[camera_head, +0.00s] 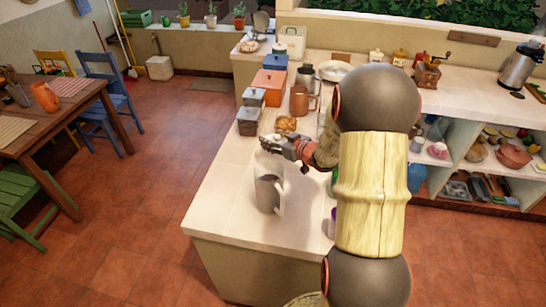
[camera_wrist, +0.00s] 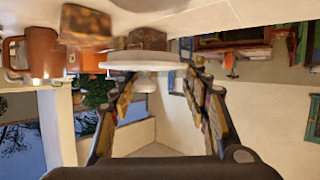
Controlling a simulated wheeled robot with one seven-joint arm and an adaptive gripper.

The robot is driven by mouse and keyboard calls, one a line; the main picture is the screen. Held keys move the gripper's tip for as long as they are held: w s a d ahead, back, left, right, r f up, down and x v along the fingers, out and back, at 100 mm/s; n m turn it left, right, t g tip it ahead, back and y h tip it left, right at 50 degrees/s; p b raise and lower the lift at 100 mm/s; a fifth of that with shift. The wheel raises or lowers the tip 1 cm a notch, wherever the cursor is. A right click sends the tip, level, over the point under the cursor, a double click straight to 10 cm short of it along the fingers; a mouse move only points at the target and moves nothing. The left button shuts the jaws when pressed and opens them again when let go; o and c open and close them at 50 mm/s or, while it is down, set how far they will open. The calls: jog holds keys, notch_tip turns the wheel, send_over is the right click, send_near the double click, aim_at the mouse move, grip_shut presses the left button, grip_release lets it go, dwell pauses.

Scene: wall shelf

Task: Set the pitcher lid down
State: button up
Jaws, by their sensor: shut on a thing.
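The pitcher (camera_head: 268,196), pale grey with a handle on its right, stands upright on the near part of the counter. My gripper (camera_head: 274,143) is above and just behind it in the head view, its fingers pointing left. In the wrist view, which looks upside down, my gripper (camera_wrist: 152,76) is shut on the pitcher lid (camera_wrist: 145,65), a white disc with a round knob. The lid is small and partly hidden by my fingers in the head view. I cannot tell there how high it hangs above the counter.
Behind my gripper stand a bread-like item (camera_head: 285,123), a copper mug (camera_head: 299,101), an orange box (camera_head: 269,83) and dark canisters (camera_head: 248,121). The counter (camera_head: 222,190) is bare left of the pitcher, with its edge beyond. My arm hides the counter's right part.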

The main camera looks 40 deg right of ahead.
notch_tip(320, 180, down, 9)
jog(key=b, duration=0.2)
jog(key=shift+w+r+b, duration=0.1)
jog(key=shift+b, duration=0.3)
jog(key=shift+r, duration=0.1)
jog(key=o, duration=0.5)
jog(key=shift+f, duration=0.2)
jog(key=o, duration=0.5)
